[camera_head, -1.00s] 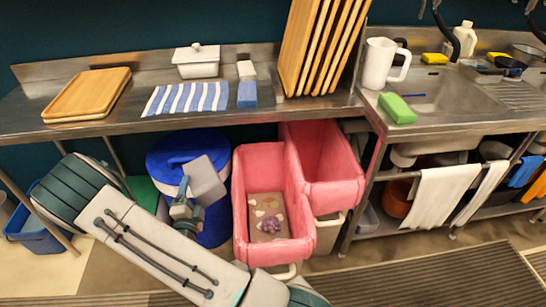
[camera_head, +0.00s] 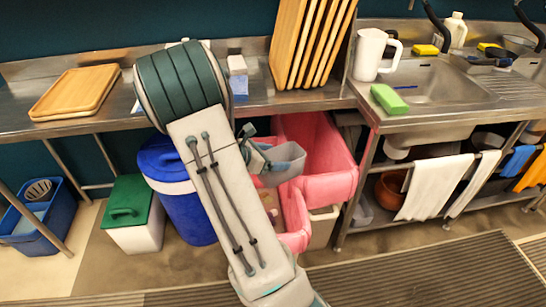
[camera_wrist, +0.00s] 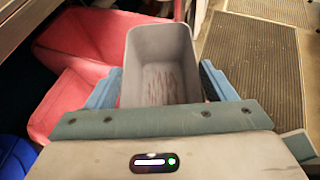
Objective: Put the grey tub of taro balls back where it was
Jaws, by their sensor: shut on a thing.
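The grey tub (camera_head: 284,163) is held by my gripper (camera_head: 262,160) above the pink bins, below the level of the counter. In the wrist view the tub (camera_wrist: 161,50) sits upright between the two blue fingers of my gripper (camera_wrist: 162,90). The fingers press on its two sides. Its inside looks empty apart from brownish smears on the bottom. No taro balls show in it. My arm hides part of the front pink bin (camera_head: 293,215) and whatever lies in it.
A second pink bin (camera_head: 325,145) stands behind. A blue barrel (camera_head: 170,180), a white box with green lid (camera_head: 130,215) and a blue crate (camera_head: 40,220) stand to the left. The steel counter (camera_head: 100,115) holds a wooden tray (camera_head: 78,93) and upright boards (camera_head: 310,40).

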